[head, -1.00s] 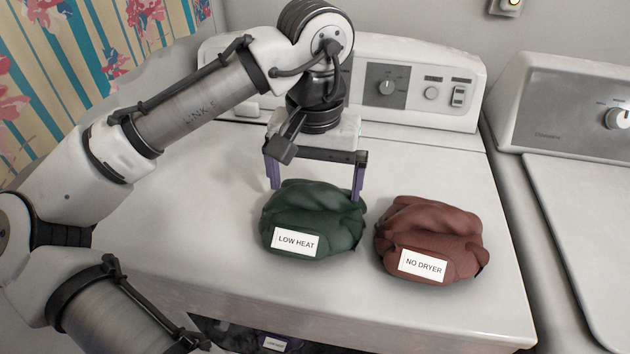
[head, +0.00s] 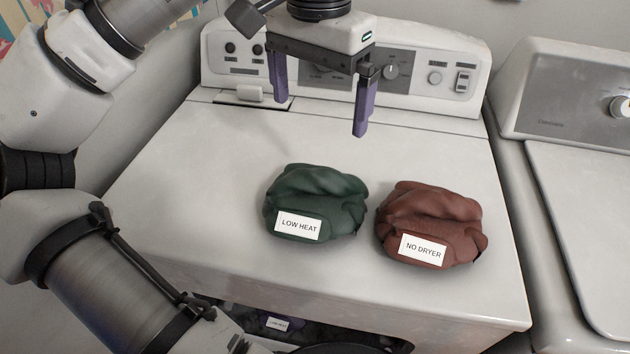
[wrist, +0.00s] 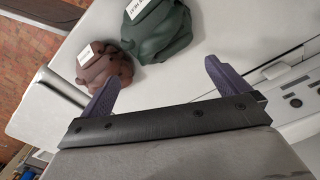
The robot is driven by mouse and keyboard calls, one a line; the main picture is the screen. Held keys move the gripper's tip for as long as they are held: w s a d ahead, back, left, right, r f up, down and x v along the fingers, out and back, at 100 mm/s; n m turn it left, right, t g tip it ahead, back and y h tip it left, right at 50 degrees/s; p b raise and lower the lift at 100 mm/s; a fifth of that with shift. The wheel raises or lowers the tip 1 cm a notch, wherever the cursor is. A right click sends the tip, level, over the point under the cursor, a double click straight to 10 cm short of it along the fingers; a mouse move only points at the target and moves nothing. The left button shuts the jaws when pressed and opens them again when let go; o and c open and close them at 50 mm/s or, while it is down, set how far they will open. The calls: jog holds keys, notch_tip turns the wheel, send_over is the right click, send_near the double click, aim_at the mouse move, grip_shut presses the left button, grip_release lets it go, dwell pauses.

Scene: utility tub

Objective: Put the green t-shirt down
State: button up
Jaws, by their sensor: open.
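The green t-shirt (head: 322,190) is a crumpled dark green bundle with a white "LOW HEAT" label. It rests on the white machine top (head: 190,200), left of a red-brown bundle. My gripper (head: 320,115) is open and empty, raised above and behind the green t-shirt and apart from it. In the wrist view the green t-shirt (wrist: 165,38) lies beyond the two purple fingers (wrist: 165,85), with nothing between them.
A red-brown bundle (head: 432,212) labelled "NO DRYER" sits close to the right of the green one. The control panel (head: 415,75) stands at the back. A second machine (head: 590,180) is on the right. Dark laundry (head: 270,325) shows in an opening below the front edge.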

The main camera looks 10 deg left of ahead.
jog(key=m, duration=0.4)
jog(key=m+p, duration=0.3)
jog(key=m, duration=2.4)
send_over(317, 171)
notch_tip(317, 171, down, 6)
jog(key=shift+s+a+r, duration=0.15)
jog(key=shift+f, duration=3.1)
jog(key=c, duration=1.2)
jog(key=shift+c, duration=0.3)
